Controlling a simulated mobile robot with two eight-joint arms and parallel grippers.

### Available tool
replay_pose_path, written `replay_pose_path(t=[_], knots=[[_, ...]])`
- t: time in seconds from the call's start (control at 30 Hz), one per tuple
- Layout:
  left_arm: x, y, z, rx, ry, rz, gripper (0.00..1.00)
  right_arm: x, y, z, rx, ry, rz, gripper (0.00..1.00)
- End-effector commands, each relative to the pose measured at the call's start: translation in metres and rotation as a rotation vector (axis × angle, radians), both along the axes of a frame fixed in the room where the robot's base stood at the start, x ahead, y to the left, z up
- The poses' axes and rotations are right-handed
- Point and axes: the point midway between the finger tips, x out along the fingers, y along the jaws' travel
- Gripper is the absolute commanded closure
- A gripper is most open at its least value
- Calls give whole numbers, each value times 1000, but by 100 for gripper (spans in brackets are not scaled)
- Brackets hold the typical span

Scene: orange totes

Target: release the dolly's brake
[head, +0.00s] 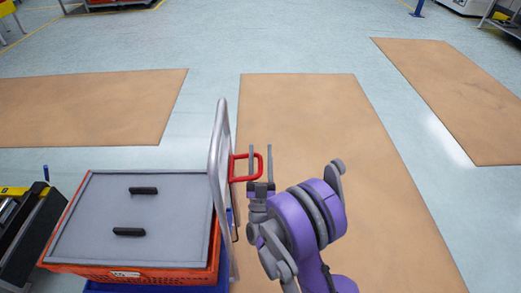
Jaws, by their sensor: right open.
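The dolly's grey tubular push handle (214,150) stands upright at the right side of a lidded orange tote. A red loop-shaped brake lever (240,156) sticks out to the right from this handle. My right gripper (261,150) is open, with its two thin grey fingers pointing away from me. The right end of the red lever shows between the fingers, and the left finger overlaps the loop. I cannot tell whether they touch. My left gripper is not in view.
The orange tote (130,272) has a grey lid (100,205) with two black handles, and a blue base shows below it. A dark cart with yellow parts (14,191) stands at the left edge. Brown floor mats (310,110) and open floor lie ahead.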

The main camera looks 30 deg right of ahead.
Motion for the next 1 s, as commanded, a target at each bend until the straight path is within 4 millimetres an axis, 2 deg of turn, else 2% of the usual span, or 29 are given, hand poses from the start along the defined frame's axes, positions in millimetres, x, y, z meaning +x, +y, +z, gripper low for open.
replay_pose_path(t=[0.17, 0.43, 1.0], knots=[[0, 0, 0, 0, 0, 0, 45, 0, 0, 0, 0, 0, 0, 52], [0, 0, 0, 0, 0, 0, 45, 0, 0, 0, 0, 0, 0, 99], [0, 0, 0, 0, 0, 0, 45, 0, 0, 0, 0, 0, 0, 100]])
